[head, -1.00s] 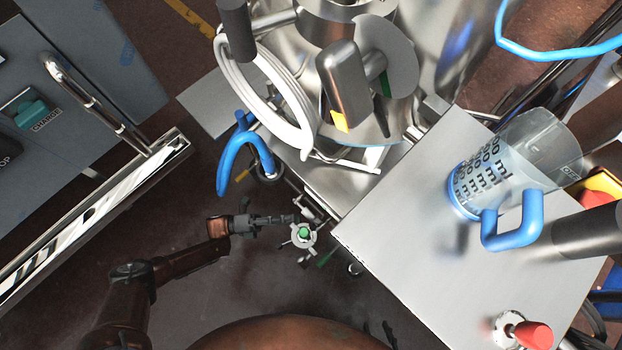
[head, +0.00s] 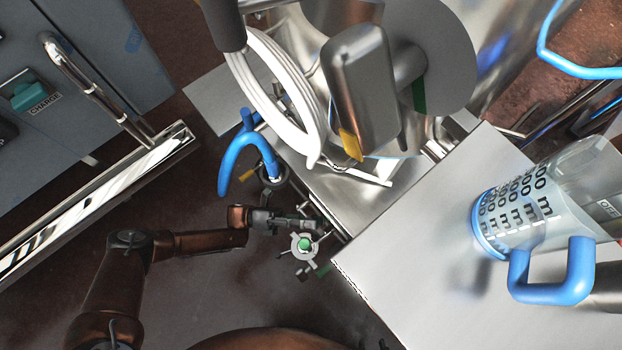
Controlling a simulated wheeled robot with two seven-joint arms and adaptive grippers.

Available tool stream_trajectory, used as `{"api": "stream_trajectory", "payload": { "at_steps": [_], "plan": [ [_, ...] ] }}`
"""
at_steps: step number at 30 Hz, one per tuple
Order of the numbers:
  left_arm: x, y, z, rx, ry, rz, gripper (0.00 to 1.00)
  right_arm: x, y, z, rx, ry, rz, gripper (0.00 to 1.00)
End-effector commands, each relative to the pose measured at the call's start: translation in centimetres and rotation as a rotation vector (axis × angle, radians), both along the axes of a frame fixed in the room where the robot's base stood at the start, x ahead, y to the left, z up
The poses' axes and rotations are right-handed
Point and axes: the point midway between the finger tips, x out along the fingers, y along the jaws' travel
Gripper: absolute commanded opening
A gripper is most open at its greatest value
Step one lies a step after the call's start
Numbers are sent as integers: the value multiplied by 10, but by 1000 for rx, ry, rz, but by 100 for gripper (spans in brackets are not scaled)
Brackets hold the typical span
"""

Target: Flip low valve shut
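The low valve (head: 304,244) shows a green centre in a pale round hub with short spokes, low beside the steel machine. My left gripper (head: 314,224) reaches in from the left and its fingers lie at the upper edge of the valve, close to the machine's side. The fingers are small and seen from above, so I cannot tell whether they touch the valve or are open or shut. A dark lever-like piece with a green part lies just below right of the hub. My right gripper is not in view.
A steel table (head: 440,245) with a blue-handled measuring jug (head: 520,210) stands at right. A blue hook-shaped hose (head: 232,155) and a coiled white hose (head: 270,95) are above the gripper. A grey cabinet (head: 80,75) with a metal rail is at left. Floor below the valve is clear.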

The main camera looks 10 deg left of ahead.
Motion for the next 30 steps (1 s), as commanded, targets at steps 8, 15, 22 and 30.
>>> {"api": "stream_trajectory", "payload": {
  "at_steps": [8,15,22,30],
  "plan": [
    [0,0,0,0,0,0,30,0,0,0,0,0,0,40],
    [0,0,0,0,0,0,14,0,0,0,0,0,0,40],
    [0,0,0,0,0,0,0,0,0,0,0,1,0,40],
    [0,0,0,0,0,0,0,0,0,0,0,1,1,40]
  ]
}}
